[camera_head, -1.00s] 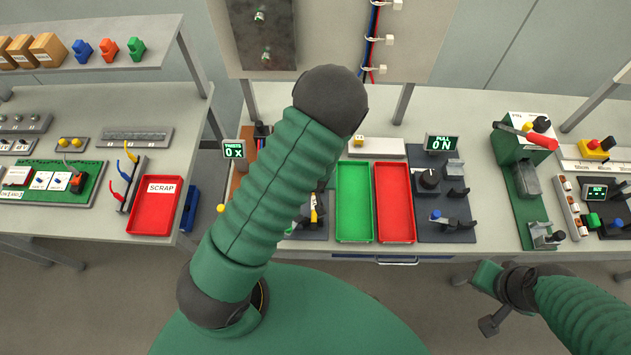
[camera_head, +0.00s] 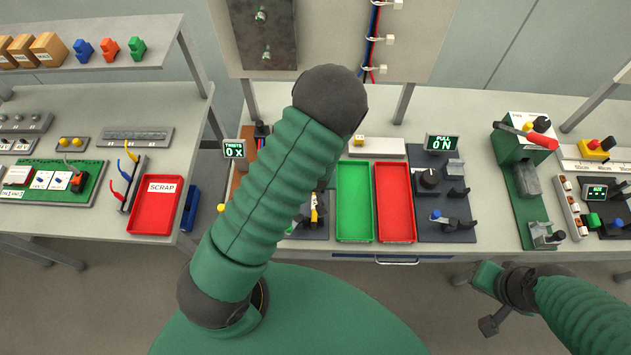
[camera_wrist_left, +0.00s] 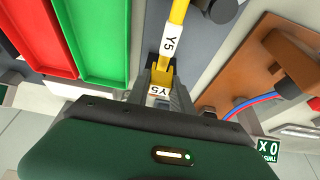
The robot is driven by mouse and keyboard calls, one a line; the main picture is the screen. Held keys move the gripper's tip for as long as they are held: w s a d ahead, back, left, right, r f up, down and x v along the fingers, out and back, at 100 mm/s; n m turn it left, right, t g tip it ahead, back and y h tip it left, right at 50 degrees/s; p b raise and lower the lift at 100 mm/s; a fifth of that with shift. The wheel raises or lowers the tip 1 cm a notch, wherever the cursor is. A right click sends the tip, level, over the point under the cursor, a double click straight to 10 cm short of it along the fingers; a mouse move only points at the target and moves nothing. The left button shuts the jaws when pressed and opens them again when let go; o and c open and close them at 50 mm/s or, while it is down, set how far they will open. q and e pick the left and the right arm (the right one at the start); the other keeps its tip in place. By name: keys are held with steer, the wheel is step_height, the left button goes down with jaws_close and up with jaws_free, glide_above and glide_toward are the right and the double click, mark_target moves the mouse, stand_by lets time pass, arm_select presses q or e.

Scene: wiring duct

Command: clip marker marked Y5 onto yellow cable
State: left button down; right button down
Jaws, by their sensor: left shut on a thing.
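In the left wrist view the yellow cable (camera_wrist_left: 180,12) comes down from the top edge and carries a white band printed Y5 (camera_wrist_left: 170,42). Just below it, a second white Y5 label, on the marker (camera_wrist_left: 158,91), sits between the fingers of my left gripper (camera_wrist_left: 160,84), which is shut on it. Yellow shows between the two labels; whether marker and cable touch is unclear. In the head view my left arm hides most of that gripper; a bit of yellow (camera_head: 314,210) shows beside it. My right gripper (camera_head: 488,290) hangs off the bench front, its jaws unclear.
A green tray (camera_head: 354,238) and a red tray (camera_head: 396,238) stand right of the work spot. In the left wrist view a brown block (camera_wrist_left: 262,62) with red and blue wires is at the right.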

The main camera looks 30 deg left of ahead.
arm_select(q)
steer(key=shift+f+b, duration=1)
steer(key=shift+f, duration=0.2)
stand_by(0.5)
steer(key=c, duration=1)
jaws_free()
steer(key=shift+c, duration=0.2)
steer(key=v, duration=0.7)
steer(key=shift+w+r, duration=0.1)
steer(key=shift+r, duration=0.3)
steer(key=p+v, duration=0.2)
steer(key=v, duration=0.7)
steer(key=shift+p, duration=0.4)
